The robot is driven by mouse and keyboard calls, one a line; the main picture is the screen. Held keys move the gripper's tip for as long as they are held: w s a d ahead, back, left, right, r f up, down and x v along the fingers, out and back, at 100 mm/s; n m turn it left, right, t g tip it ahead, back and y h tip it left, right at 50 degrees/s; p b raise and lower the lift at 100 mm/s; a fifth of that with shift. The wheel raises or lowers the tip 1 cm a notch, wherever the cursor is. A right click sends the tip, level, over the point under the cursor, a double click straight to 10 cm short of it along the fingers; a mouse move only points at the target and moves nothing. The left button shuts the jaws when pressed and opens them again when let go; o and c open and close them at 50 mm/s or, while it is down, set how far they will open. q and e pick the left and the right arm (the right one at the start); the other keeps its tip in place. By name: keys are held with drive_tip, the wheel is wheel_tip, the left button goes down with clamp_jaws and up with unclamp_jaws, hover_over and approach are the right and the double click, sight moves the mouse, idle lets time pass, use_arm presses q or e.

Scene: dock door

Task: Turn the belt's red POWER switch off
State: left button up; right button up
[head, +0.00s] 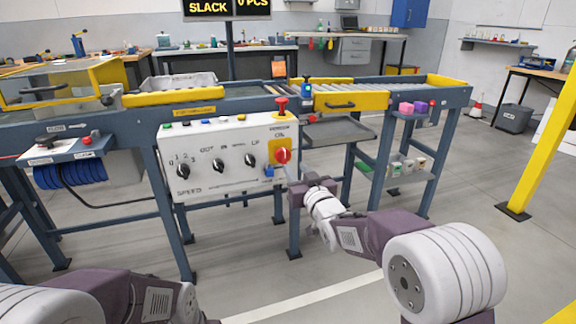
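The white control panel (225,158) hangs on the front of the belt frame. A red rotary switch (283,156) sits at its right end, below small lettering that seems to read ON. I take it for the POWER switch; its exact angle is too small to read. My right gripper (284,178) is just below the red switch, at the panel's lower right corner. Its fingers are small and partly hidden by its own wrist, so I cannot tell their opening or any contact. My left arm shows at the bottom left, but its gripper is out of view.
Several black knobs (219,165) line the panel left of the red switch. A grey tray (338,131) juts out to the right. The floor in front is clear.

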sight(285, 155)
drive_tip(key=b+x, duration=0.1)
drive_tip(key=x, duration=0.1)
drive_tip(key=b+x, duration=0.1)
drive_tip(key=x, duration=0.4)
drive_tip(key=shift+w+f+b, duration=0.1)
drive_tip(key=shift+f+b, duration=0.2)
drive_tip(key=shift+b, duration=0.1)
drive_tip(key=shift+w+a+r, duration=0.15)
drive_tip(key=shift+w+a, duration=0.05)
drive_tip(key=shift+w, duration=0.4)
clamp_jaws()
